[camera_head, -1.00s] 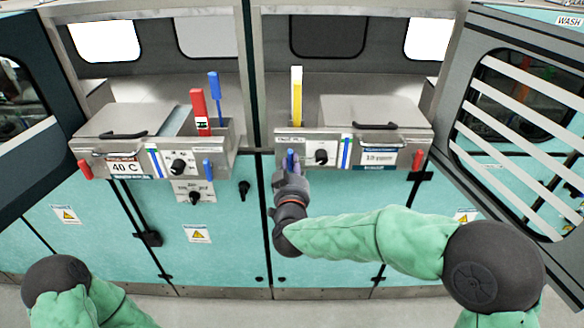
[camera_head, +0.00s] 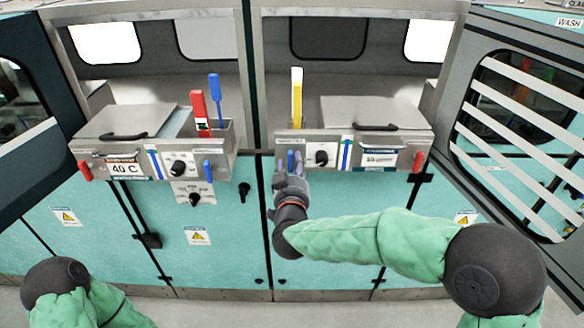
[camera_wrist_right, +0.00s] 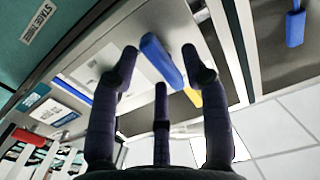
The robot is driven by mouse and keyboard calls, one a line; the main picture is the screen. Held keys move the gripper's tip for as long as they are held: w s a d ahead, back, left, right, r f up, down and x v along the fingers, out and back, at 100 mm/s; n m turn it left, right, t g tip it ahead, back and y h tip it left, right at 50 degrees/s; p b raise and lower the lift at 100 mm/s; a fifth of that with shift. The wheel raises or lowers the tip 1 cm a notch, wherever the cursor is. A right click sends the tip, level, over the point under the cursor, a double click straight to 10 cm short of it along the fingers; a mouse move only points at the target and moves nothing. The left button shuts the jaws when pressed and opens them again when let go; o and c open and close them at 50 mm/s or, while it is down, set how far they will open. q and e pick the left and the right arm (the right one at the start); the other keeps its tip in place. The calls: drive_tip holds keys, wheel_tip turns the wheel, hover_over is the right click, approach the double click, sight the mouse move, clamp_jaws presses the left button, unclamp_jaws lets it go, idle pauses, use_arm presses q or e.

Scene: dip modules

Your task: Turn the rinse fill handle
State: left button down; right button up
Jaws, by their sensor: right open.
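The small blue handle (camera_head: 290,160) I take for the rinse fill handle is on the front panel of the right-hand steel unit, left of a black knob. My right gripper (camera_head: 289,171) is open at this panel, with fingers to either side of the handle. In the right wrist view the blue handle (camera_wrist_right: 158,58) slants between the spread fingertips, with a third finger below it. I cannot tell whether any finger touches it. My left gripper is out of view; only part of that arm shows at lower left.
A black knob (camera_head: 321,158) is close to the right of the gripper, and a yellow upright lever (camera_head: 297,98) stands above. The left unit has its own small blue handle (camera_head: 207,170) and a red lever (camera_head: 200,109). A slatted door (camera_head: 524,125) stands at right.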

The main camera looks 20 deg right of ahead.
drive_tip(key=v, duration=1.2)
wheel_tip(320, 180, down, 27)
drive_tip(key=w+a+n+g+y, duration=0.2)
drive_tip(key=a+n+g+y, duration=0.1)
drive_tip(key=g+y, duration=0.35)
drive_tip(key=s+a+f+m+g+y, duration=0.1)
drive_tip(key=s+f+g, duration=0.9)
drive_tip(key=s+f, duration=1.1)
drive_tip(key=shift+a+f+m+y, duration=0.2)
drive_tip(key=shift+f+m+y, duration=0.3)
drive_tip(key=shift+f+y, duration=0.2)
drive_tip(key=shift+g, duration=0.25)
